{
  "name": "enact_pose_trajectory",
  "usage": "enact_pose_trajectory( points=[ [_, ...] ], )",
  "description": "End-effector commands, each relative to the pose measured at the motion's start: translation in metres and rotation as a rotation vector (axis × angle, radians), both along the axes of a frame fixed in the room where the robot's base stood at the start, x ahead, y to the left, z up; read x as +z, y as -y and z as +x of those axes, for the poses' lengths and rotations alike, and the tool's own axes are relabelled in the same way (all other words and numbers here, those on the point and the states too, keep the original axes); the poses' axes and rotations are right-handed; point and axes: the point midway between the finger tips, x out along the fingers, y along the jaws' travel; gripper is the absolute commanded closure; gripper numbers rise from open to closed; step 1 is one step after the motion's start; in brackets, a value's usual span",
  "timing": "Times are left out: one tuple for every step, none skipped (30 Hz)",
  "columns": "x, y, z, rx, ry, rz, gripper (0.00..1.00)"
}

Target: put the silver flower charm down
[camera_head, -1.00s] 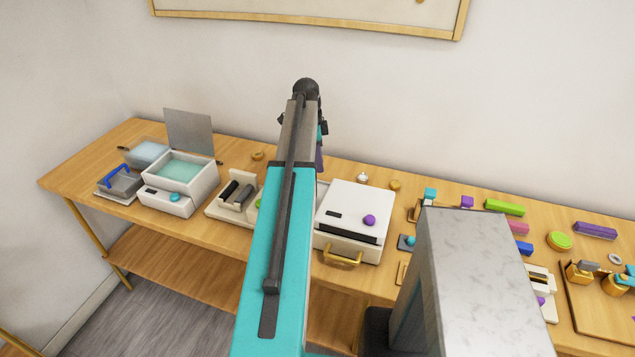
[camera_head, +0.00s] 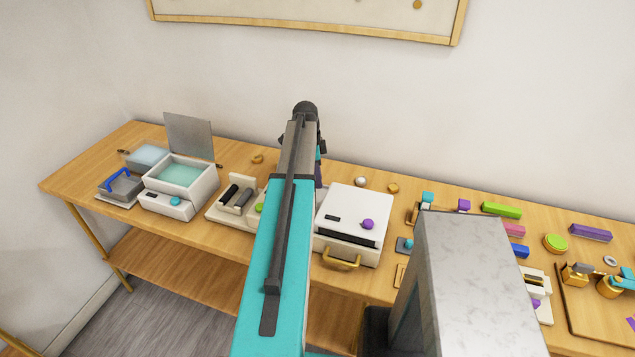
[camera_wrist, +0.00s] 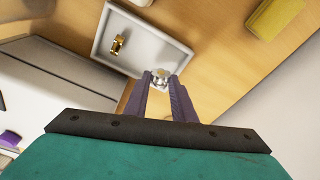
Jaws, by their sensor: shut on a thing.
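The silver flower charm (camera_wrist: 160,74) shows in the wrist view between the tips of my purple fingers. My gripper (camera_wrist: 161,84) is shut on it. The charm is over or near the rim of a pale grey tray (camera_wrist: 170,50); I cannot tell whether it touches anything. A small gold piece (camera_wrist: 117,45) lies in this tray. In the head view my own arm hides the charm and most of the gripper.
A white press-like machine (camera_head: 352,215) with a purple knob stands right of my arm. A white basin (camera_head: 185,180) and a stand with dark rollers (camera_head: 237,195) are to the left. A yellow block (camera_wrist: 274,15) lies at the upper right of the wrist view.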

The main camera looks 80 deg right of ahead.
Motion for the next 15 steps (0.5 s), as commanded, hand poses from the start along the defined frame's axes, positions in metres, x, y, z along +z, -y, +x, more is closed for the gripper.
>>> enact_pose_trajectory(
  points=[
    [-0.003, -0.001, 0.0, 0.0, 0.0, 0.002, 1.0],
    [-0.006, 0.0, 0.0, 0.0, 0.0, 0.002, 1.0],
    [-0.011, 0.0, 0.0, 0.0, 0.0, 0.002, 1.0],
    [-0.013, 0.0, 0.0, 0.0, 0.0, 0.002, 1.0],
    [-0.016, 0.0, 0.0, 0.0, 0.0, 0.002, 1.0],
    [-0.019, 0.0, 0.0, 0.0, 0.0, 0.001, 1.0],
    [-0.021, 0.0, 0.0, 0.0, 0.0, 0.001, 1.0],
    [-0.023, 0.0, 0.0, 0.0, 0.0, 0.001, 1.0],
    [-0.025, 0.0, 0.0, 0.0, 0.0, 0.0, 1.0],
    [-0.026, 0.0, 0.0, 0.0, 0.0, 0.0, 1.0],
    [-0.026, 0.0, 0.0, 0.0, 0.0, 0.0, 1.0],
    [-0.026, 0.0, 0.0, 0.0, 0.0, 0.0, 1.0],
    [-0.027, 0.0, 0.0, 0.0, 0.0, -0.001, 1.0],
    [-0.027, 0.0, 0.0, 0.0, 0.0, -0.001, 1.0],
    [-0.026, 0.0, 0.0, 0.0, 0.0, -0.001, 1.0]
  ],
)
